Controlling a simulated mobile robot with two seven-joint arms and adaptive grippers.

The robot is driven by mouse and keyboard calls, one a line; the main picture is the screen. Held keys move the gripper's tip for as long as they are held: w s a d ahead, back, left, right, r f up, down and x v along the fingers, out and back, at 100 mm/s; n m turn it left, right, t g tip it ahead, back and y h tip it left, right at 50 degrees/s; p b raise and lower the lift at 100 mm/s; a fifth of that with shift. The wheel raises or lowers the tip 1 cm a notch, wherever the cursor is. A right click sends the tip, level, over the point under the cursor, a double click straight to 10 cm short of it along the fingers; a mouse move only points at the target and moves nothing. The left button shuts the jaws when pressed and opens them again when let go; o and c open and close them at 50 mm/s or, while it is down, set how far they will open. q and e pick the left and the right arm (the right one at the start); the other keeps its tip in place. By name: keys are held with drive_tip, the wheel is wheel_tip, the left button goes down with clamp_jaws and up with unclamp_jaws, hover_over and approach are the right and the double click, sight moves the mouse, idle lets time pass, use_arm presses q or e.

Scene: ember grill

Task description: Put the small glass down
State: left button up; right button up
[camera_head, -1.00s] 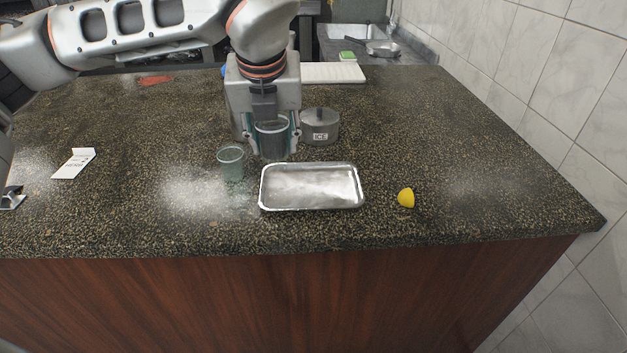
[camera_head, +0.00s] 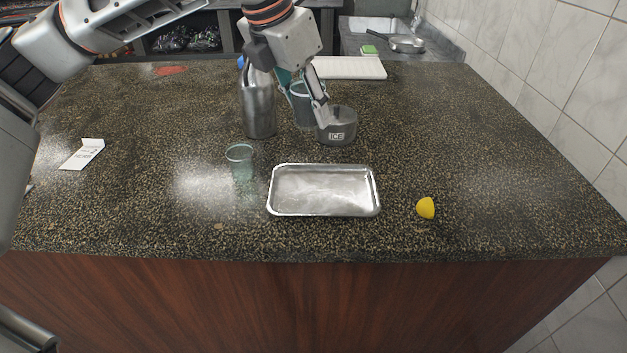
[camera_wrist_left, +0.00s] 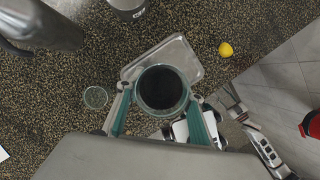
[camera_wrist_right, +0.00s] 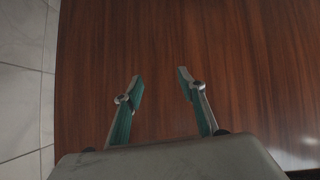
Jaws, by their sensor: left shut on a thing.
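My left gripper (camera_head: 305,94) is shut around a greenish, dark-looking glass (camera_head: 303,107), between the steel bottle and the ICE pot. In the left wrist view, I look down into the open mouth of the held glass (camera_wrist_left: 162,90) between the fingers. I cannot tell whether its base touches the counter. Another small clear greenish glass (camera_head: 240,162) stands upright on the counter left of the tray; it also shows in the left wrist view (camera_wrist_left: 96,97). My right gripper (camera_wrist_right: 158,88) is open and empty, facing the brown wood counter front (camera_wrist_right: 230,60).
A metal tray (camera_head: 323,211) lies near the front, with a yellow lemon piece (camera_head: 425,208) to its right. The steel bottle (camera_head: 258,110) and ICE pot (camera_head: 337,127) stand close to the held glass. A white board (camera_head: 350,68) lies behind. The counter's right side is clear.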

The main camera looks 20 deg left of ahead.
use_arm(q)
hover_over(314, 187)
drive_tip(key=s, duration=0.1)
drive_tip(key=f, duration=0.8)
drive_tip(key=f+b, duration=0.1)
drive_tip(key=f, duration=0.3)
drive_tip(key=shift+s+a, duration=0.2)
drive_tip(key=shift+a, duration=0.1)
wheel_tip(314, 187, down, 4)
drive_tip(key=shift+f, duration=0.1)
drive_tip(key=o, duration=1.2)
drive_tip(key=shift+o, duration=0.2)
